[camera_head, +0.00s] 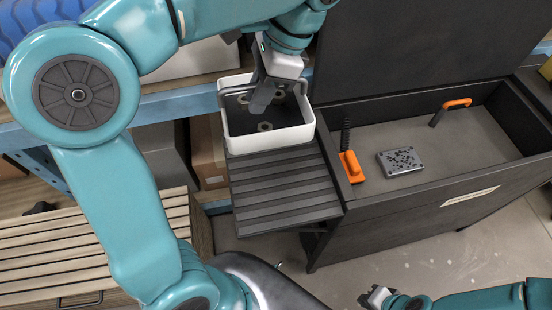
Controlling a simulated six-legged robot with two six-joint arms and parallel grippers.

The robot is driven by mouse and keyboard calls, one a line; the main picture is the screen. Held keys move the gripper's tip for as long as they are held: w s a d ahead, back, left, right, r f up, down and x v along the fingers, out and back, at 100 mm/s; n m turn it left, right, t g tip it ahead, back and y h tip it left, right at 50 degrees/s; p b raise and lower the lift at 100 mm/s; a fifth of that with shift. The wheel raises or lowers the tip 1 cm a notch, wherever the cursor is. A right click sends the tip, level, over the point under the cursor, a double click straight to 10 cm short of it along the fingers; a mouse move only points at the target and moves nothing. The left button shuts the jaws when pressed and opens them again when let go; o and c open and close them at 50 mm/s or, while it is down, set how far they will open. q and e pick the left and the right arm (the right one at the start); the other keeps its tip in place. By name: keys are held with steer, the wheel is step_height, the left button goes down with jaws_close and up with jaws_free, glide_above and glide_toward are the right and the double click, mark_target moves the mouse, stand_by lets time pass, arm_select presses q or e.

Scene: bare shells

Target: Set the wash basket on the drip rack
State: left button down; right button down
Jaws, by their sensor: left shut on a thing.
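The wash basket (268,141) is a white open tub with a dark inside, dark side handles and a few nut-like rings in it. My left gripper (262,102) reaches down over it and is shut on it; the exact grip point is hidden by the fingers. The drip rack (285,192) is a dark slatted shelf on the left side of the black washer cabinet. The basket is over the rack's far end; I cannot tell whether it touches the slats. My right gripper (374,297) is low at the bottom edge, away from both, its jaws unclear.
The black cabinet's tub (450,146) stands open with its lid up. It holds an orange-handled brush (351,166), a grey perforated block (399,161) and an orange handle (452,106). A slatted wooden crate (80,250) is at left. The rack's near slats are bare.

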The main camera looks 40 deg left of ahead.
arm_select(q)
steer(key=f, duration=0.6)
steer(key=f+b, duration=0.1)
steer(key=f, duration=1.1)
steer(key=shift+s+f, duration=0.25)
steer(key=shift+f, duration=0.45)
steer(key=shift+s, duration=0.1)
steer(key=shift+f+b, duration=0.15)
steer(key=shift+b, duration=0.15)
steer(key=c, duration=1.1)
jaws_free()
